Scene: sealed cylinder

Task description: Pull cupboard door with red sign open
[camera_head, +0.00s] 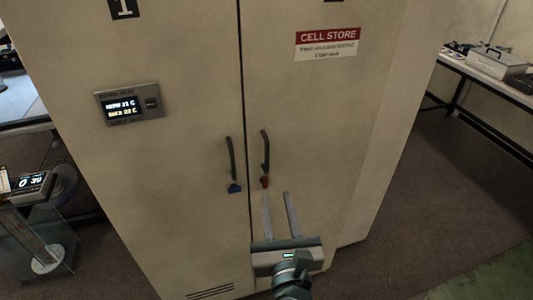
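The cupboard door with the red sign (330,120) is the right of two beige doors, and it is shut flush against the left door (180,170). Its red and white "CELL STORE" sign (327,43) is near the top. Its dark vertical handle (265,150) is close to the seam, with a red piece at its lower end.
The left door has its own dark handle (231,160) with a blue piece, and a display panel (129,104). A glass-cased balance (40,240) stands at the lower left. A bench with a metal case (498,63) is at the upper right. The floor right of the cupboard is clear.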

